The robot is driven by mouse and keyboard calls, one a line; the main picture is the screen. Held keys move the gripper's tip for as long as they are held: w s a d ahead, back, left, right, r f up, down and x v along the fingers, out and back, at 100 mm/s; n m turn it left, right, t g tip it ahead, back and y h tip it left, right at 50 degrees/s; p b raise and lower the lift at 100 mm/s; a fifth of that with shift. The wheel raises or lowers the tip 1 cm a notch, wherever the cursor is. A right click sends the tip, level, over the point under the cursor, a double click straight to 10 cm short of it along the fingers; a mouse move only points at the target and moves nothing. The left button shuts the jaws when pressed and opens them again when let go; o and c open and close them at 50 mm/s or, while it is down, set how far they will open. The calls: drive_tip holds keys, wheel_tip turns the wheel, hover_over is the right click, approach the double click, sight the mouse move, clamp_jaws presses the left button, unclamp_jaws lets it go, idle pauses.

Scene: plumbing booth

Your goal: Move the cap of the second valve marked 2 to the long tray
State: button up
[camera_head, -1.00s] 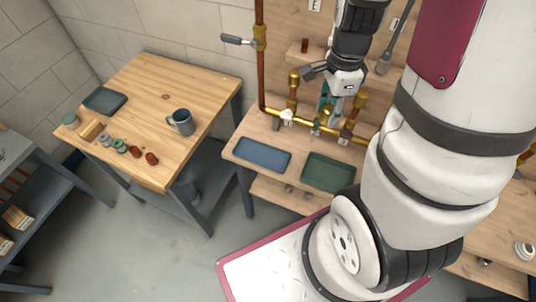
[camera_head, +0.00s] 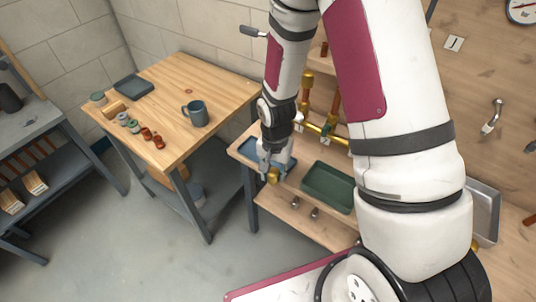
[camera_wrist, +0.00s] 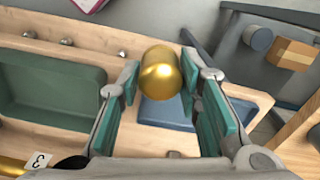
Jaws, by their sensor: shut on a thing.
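My gripper (camera_head: 269,166) is shut on a shiny brass cap (camera_wrist: 161,72), held between its teal finger pads. The cap shows below the fingers in the head view (camera_head: 272,176). It hangs over the front part of the blue tray (camera_wrist: 165,117), which my gripper partly covers in the head view (camera_head: 247,149). The dark green tray (camera_head: 327,190) lies to the right on the same bench. A long metal tray (camera_head: 486,208) shows at the far right, partly hidden by my arm. No number is legible on the held cap.
Brass and copper valve pipework (camera_head: 308,82) stands behind the trays, partly hidden by my arm. A tag reading 3 (camera_wrist: 40,160) shows near a pipe. Small metal pieces (camera_head: 295,202) lie at the bench front. A mug (camera_head: 196,113) stands on the left table.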

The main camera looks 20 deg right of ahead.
drive_tip(key=w, duration=0.4)
drive_tip(key=w+d, duration=0.1)
drive_tip(key=w, duration=0.3)
drive_tip(key=w+d+f, duration=0.1)
drive_tip(key=w, duration=0.3)
drive_tip(key=shift+w, duration=0.1)
drive_tip(key=shift+w+d+f+p, duration=0.1)
drive_tip(key=shift+w+f+p, duration=0.1)
drive_tip(key=shift+f, duration=0.75)
drive_tip(key=shift+w+f+p, duration=0.15)
drive_tip(key=shift+f+p, duration=0.05)
drive_tip(key=shift+f, duration=0.7)
drive_tip(key=shift+f, duration=0.1)
drive_tip(key=o, duration=1.2)
drive_tip(key=shift+c, duration=0.2)
